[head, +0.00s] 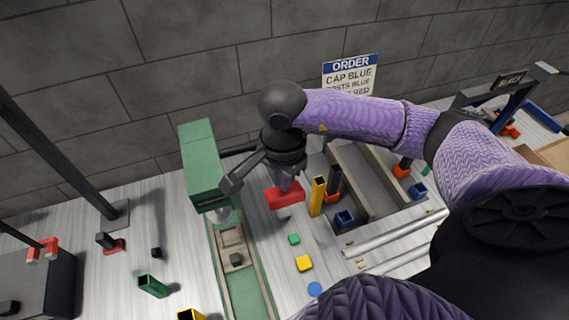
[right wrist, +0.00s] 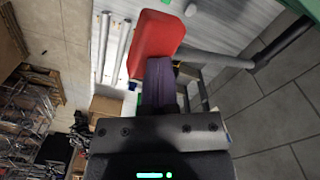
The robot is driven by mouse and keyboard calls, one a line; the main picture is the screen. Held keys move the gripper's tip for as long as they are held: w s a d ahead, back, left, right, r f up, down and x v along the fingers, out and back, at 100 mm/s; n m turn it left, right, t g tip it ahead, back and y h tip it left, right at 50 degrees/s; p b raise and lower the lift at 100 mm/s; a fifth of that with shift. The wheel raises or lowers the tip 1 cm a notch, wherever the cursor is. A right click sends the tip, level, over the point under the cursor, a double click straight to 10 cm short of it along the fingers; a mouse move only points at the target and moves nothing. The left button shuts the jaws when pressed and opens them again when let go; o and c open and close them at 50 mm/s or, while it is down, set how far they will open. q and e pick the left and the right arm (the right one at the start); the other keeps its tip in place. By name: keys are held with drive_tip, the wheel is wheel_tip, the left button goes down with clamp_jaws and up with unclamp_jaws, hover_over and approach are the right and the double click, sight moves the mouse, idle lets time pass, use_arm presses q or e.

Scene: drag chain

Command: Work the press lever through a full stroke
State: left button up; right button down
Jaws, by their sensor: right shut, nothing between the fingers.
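The green press (head: 203,165) stands left of centre in the head view, over a green channel. A dark bar (head: 240,151) runs from its side toward my wrist, partly hidden behind it. A red block-shaped piece (head: 284,196), apparently the lever's handle, sits right of the press. My right gripper (head: 289,182) points down at it and is shut, with nothing between the fingers. In the right wrist view the red piece (right wrist: 155,45) lies just beyond the shut fingertips (right wrist: 159,68); whether they touch it I cannot tell. My left gripper is out of view.
A yellow post (head: 317,196) and a dark post stand close right of the red piece. A grey tray (head: 360,185) and metal rails are on the right. An order sign (head: 350,75) stands behind.

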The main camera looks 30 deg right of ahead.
sight(286, 194)
drive_tip(key=shift+s+a+f+b, duration=0.1)
drive_tip(key=shift+s+f+b, duration=0.15)
drive_tip(key=shift+f+b, duration=0.3)
drive_tip(key=shift+s+f+b, duration=0.2)
drive_tip(key=shift+f+b, duration=0.1)
drive_tip(key=shift+f, duration=0.3)
drive_tip(key=shift+s+a+f+b, duration=0.1)
drive_tip(key=shift+s+f+b, duration=0.1)
drive_tip(key=shift+f+b, duration=0.5)
drive_tip(key=shift+s+f+b, duration=0.15)
drive_tip(key=shift+f+b, duration=0.5)
drive_tip(key=shift+f, duration=0.05)
drive_tip(key=shift+r, duration=0.1)
